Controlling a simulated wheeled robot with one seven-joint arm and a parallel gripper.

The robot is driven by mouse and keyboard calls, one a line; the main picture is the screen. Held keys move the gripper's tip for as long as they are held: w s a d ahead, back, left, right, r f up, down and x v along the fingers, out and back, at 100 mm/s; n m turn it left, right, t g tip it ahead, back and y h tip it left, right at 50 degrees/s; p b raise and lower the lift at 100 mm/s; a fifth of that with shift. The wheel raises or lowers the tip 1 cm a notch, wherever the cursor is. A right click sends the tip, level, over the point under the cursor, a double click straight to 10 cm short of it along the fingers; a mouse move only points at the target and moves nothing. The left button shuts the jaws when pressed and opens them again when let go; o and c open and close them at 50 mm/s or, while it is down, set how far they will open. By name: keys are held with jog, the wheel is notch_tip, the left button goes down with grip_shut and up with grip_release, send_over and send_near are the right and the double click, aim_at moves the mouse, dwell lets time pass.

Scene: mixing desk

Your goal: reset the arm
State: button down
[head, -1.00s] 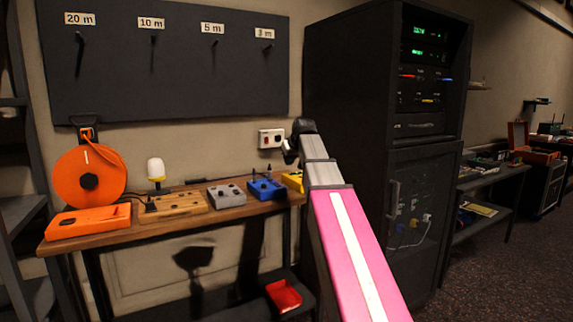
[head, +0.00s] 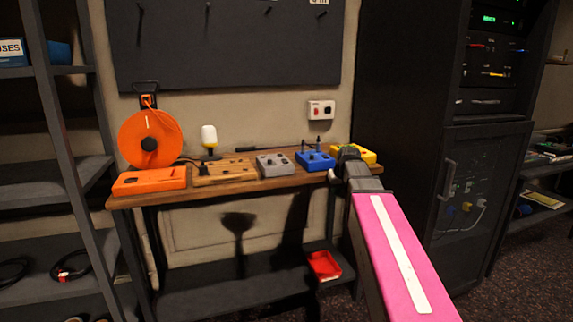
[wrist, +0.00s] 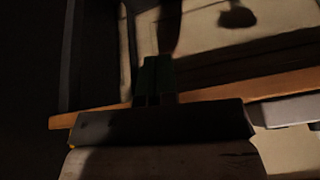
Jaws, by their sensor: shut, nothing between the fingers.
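My arm, with a pink link (head: 392,255) bearing a white stripe, reaches from the lower right of the head view up to the right end of the wooden bench (head: 225,186). Its dark far joint overlaps the yellow box (head: 367,157) in that view. I cannot make out my fingertips there. In the dark wrist view my gripper (wrist: 155,65) shows at the middle, its fingers together and empty. The orange-brown bench edge crosses behind it, and a pale grey block (wrist: 285,112) shows at the right.
A black rack (head: 410,100) stands right, shelves (head: 55,195) left. A red tray (head: 323,265) sits below.

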jog(key=s+a+f+m+g+h, duration=0.1)
jog(key=s+f+g, duration=0.3)
jog(key=s+f, duration=1.8)
notch_tip(320, 180, down, 4)
jog(key=shift+f+m+g+h, duration=0.1)
jog(key=shift+m+g+h, duration=0.2)
jog(key=shift+m, duration=0.2)
